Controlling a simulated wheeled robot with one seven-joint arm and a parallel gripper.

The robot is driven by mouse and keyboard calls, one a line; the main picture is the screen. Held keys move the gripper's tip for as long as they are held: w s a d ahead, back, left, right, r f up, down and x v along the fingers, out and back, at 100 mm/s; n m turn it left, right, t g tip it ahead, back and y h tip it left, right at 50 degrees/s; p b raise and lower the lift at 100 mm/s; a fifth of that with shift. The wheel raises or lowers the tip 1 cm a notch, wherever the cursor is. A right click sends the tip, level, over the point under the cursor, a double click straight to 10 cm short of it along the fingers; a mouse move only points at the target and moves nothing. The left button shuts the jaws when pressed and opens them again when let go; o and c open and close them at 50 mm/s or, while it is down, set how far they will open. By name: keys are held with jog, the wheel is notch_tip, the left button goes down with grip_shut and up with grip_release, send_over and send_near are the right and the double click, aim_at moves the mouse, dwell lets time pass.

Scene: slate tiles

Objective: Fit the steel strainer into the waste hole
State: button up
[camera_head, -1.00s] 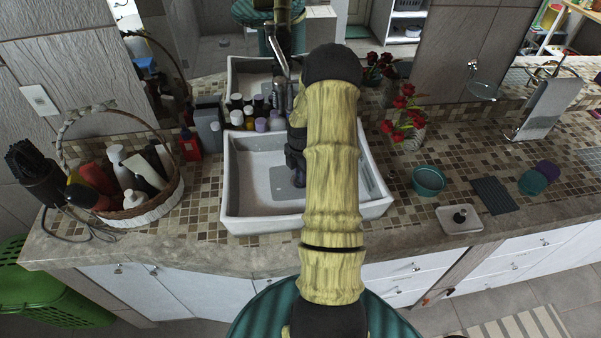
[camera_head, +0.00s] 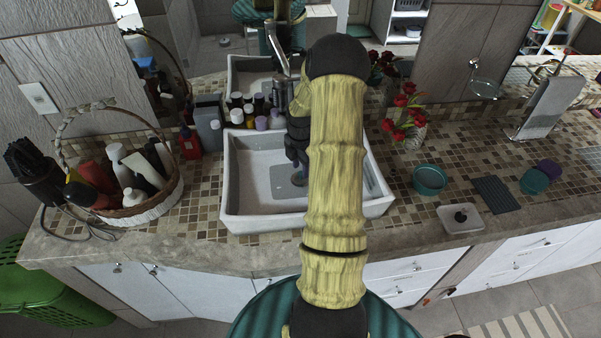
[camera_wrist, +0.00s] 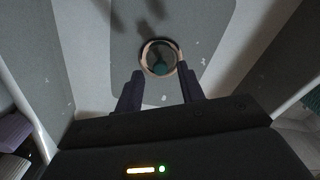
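My gripper (camera_wrist: 161,69) points down into the white sink basin (camera_head: 262,222). In the wrist view its two dark fingers reach to both sides of a small round rimmed piece, which looks like the steel strainer (camera_wrist: 146,48). The fingers appear closed on its rim. The strainer's inside is grey with a dark teal patch. It is over the grey floor panel of the basin (camera_wrist: 205,45); its height above the floor is hard to tell. No separate waste hole shows; the strainer and fingers cover that area. In the head view my arm hides part of the basin.
Several bottles (camera_head: 250,115) stand behind the basin near the tap (camera_head: 279,62). A wicker basket (camera_head: 150,208) of bottles is on the left. On the right are a teal bowl (camera_head: 429,179), a white dish (camera_head: 475,222) holding a dark knobbed piece, and a red-flowered vase (camera_head: 413,138).

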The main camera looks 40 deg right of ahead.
aim_at(301, 173)
notch_tip(301, 173, up, 9)
jog(key=b, duration=0.1)
dwell(0.7)
jog(key=s+a+r+m+t, duration=0.15)
jog(key=a+m, duration=0.25)
jog(key=a, duration=0.5)
jog(key=s+a+r+m+g, duration=0.15)
jog(key=a+m, duration=0.25)
jog(key=a, duration=0.4)
jog(key=s+a+r+m+t, duration=0.2)
jog(key=s+a+m, duration=0.7)
jog(key=a, duration=0.3)
jog(key=shift+s+r+t, duration=0.15)
jog(key=shift+s+t, duration=0.15)
jog(key=shift+s, duration=0.05)
